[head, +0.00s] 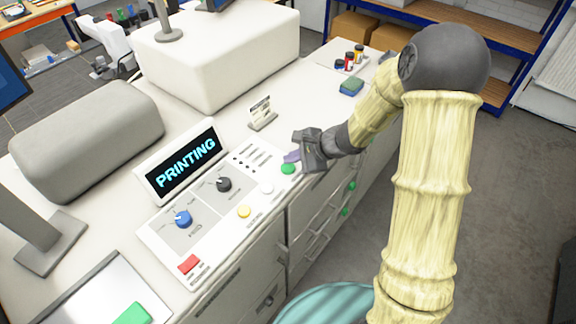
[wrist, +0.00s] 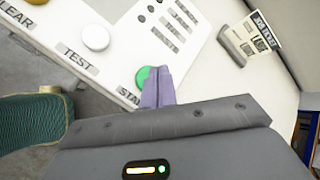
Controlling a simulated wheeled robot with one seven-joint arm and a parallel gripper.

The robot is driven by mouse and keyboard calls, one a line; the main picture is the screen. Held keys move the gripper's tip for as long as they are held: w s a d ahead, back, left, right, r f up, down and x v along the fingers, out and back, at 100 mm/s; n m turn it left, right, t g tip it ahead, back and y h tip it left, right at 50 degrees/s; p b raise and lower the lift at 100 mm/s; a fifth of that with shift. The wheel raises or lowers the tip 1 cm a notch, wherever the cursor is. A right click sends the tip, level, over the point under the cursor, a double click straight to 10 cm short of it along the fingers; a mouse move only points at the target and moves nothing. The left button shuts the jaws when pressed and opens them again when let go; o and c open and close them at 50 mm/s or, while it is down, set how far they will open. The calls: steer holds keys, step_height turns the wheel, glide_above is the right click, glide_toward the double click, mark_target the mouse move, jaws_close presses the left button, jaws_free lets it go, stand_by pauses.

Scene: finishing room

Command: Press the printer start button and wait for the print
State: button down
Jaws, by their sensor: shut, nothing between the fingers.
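The green start button (head: 288,169) is at the right end of the white control panel. In the wrist view the green button (wrist: 142,77) sits beside a partly covered label reading "STA". My gripper (head: 293,157) is shut and empty. In the wrist view its purple fingertips (wrist: 158,70) are at the button's right edge and overlap it; I cannot tell whether they touch it. The printer display (head: 186,160) reads "PRINTING" in blue letters on black.
The panel also has a white button (head: 266,188), a yellow button (head: 244,211), a red button (head: 189,264), a blue knob (head: 183,219) and a black knob (head: 223,184). A small card holder (head: 262,121) stands behind my gripper.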

mark_target(292, 168)
steer(key=shift+r+p, duration=1.7)
steer(key=shift+r, duration=0.8)
